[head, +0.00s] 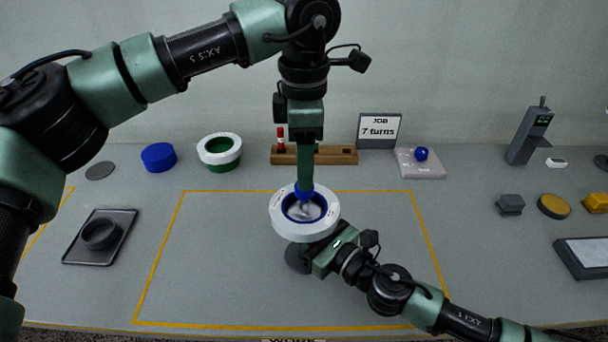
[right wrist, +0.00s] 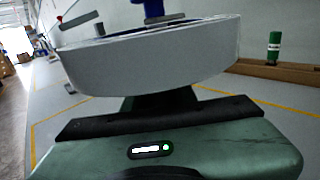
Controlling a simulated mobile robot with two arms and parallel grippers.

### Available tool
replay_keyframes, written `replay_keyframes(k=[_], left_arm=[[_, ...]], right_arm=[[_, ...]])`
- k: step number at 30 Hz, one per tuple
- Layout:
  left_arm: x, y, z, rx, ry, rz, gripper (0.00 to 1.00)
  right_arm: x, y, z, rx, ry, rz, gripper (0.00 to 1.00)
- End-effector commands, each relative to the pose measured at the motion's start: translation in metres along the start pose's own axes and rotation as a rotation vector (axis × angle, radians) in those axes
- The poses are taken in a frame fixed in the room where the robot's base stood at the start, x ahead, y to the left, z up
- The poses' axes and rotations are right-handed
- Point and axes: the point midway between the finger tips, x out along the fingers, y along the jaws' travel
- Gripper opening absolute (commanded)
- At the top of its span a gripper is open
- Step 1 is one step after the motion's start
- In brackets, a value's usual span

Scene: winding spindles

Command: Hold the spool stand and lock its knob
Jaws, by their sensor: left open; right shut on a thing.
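The spool stand carries a white spool (head: 276,212) with a blue centre, inside the yellow outline. Its dark round base (head: 296,258) shows partly below the spool. A blue knob (head: 303,195) is at the top of the spool's middle, and its lower part shows in the right wrist view (right wrist: 151,8). My left gripper (head: 304,187) points down from above, open at the knob; its fingertips are not clear. My right gripper (head: 312,252) is shut on the stand below the spool. The spool's white rim (right wrist: 150,62) hides much of the stand in the right wrist view.
Behind are a blue disc (head: 158,157), a white-and-green spool (head: 219,150), a wooden rack (head: 337,155) and a "7 turns" sign (head: 380,130). A dark tray (head: 72,252) lies left. Several small objects lie right. The outlined area's left part is clear.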

Motion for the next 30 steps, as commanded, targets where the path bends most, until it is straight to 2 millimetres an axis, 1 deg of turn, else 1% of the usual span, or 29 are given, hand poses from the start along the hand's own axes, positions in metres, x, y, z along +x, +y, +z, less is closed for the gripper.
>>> replay_keyframes(k=[1, 6, 9, 12, 17, 26, 27, 29, 30], left_arm=[[-0.013, 0.000, 0.001, 0.001, -0.001, 0.004, 0.54], [-0.048, -0.001, 0.001, 0.000, -0.001, 0.003, 0.54], [-0.063, -0.001, 0.000, 0.001, 0.000, 0.002, 0.54], [-0.074, -0.001, 0.000, 0.000, -0.001, 0.002, 0.54], [-0.080, -0.001, 0.000, 0.001, 0.000, 0.000, 0.54], [-0.080, -0.001, 0.000, 0.001, 0.000, 0.000, 0.54], [-0.080, -0.001, 0.000, 0.001, 0.000, 0.000, 0.54], [-0.080, -0.001, 0.000, 0.001, 0.000, 0.000, 0.54], [-0.080, -0.001, 0.000, 0.001, 0.000, 0.000, 0.54]], right_arm=[[-0.001, -0.001, -0.004, 0.001, 0.007, -0.002, 0.00], [-0.001, -0.001, -0.004, 0.001, 0.007, -0.002, 0.00], [-0.001, -0.001, -0.004, 0.001, 0.006, -0.002, 0.00], [-0.001, -0.001, -0.004, 0.001, 0.006, -0.002, 0.00], [-0.001, 0.000, -0.004, 0.001, 0.006, -0.002, 0.00], [-0.001, 0.000, -0.004, 0.001, 0.006, -0.001, 0.00], [-0.001, 0.000, -0.004, 0.001, 0.006, -0.001, 0.32], [-0.001, 0.000, -0.003, 0.001, 0.006, -0.001, 0.49], [-0.001, 0.000, -0.003, 0.001, 0.005, -0.001, 0.52]])
